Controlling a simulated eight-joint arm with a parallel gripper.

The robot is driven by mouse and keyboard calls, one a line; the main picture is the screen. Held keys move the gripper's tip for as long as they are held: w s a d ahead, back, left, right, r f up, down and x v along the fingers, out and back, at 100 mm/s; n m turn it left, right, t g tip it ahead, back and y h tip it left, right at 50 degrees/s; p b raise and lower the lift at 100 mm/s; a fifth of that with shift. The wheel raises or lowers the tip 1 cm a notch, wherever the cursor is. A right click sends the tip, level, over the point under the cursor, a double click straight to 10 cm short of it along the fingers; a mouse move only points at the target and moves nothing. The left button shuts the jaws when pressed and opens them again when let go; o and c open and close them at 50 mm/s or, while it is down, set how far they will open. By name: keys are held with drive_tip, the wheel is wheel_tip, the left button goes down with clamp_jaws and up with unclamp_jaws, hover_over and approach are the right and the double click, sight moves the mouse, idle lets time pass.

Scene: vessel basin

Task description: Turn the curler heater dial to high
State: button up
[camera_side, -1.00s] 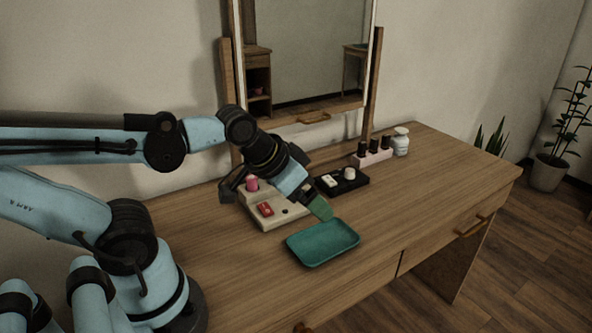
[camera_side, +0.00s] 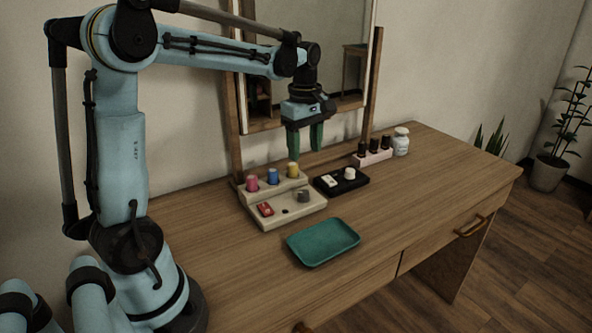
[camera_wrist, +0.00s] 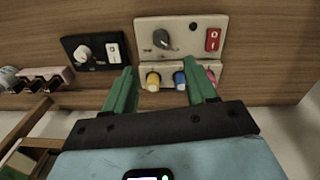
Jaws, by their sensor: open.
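The curler heater (camera_side: 270,216) is a beige two-step unit; it also shows in the wrist view (camera_wrist: 190,24). Its dark grey dial (camera_side: 303,195) is on the lower front step, also in the wrist view (camera_wrist: 163,40); its setting is too small to read. The heater's red rocker switch (camera_side: 265,209) is on the same step. Pink (camera_side: 252,183), blue (camera_side: 272,176) and yellow (camera_side: 292,170) curlers stand on the raised back step. My gripper (camera_side: 305,150) points down above the back of the heater, open and empty. In the wrist view its green fingers (camera_wrist: 158,68) straddle the yellow and blue curlers.
A black unit (camera_side: 352,184) with a white knob and switch sits right of the heater. An empty green tray (camera_side: 322,243) lies in front. A pink holder with dark bottles (camera_side: 372,158) and a white jar (camera_side: 401,142) stand farther right. The mirror (camera_side: 330,60) rises behind.

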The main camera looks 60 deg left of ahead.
sight(303, 192)
drive_tip(key=shift+n, duration=0.3)
drive_tip(key=f, duration=1.2)
drive_tip(key=shift+w+a+f, duration=0.1)
drive_tip(key=shift+a+f, duration=0.05)
drive_tip(key=shift+a, duration=0.15)
drive_tip(key=shift+c, duration=0.2)
drive_tip(key=c, duration=1)
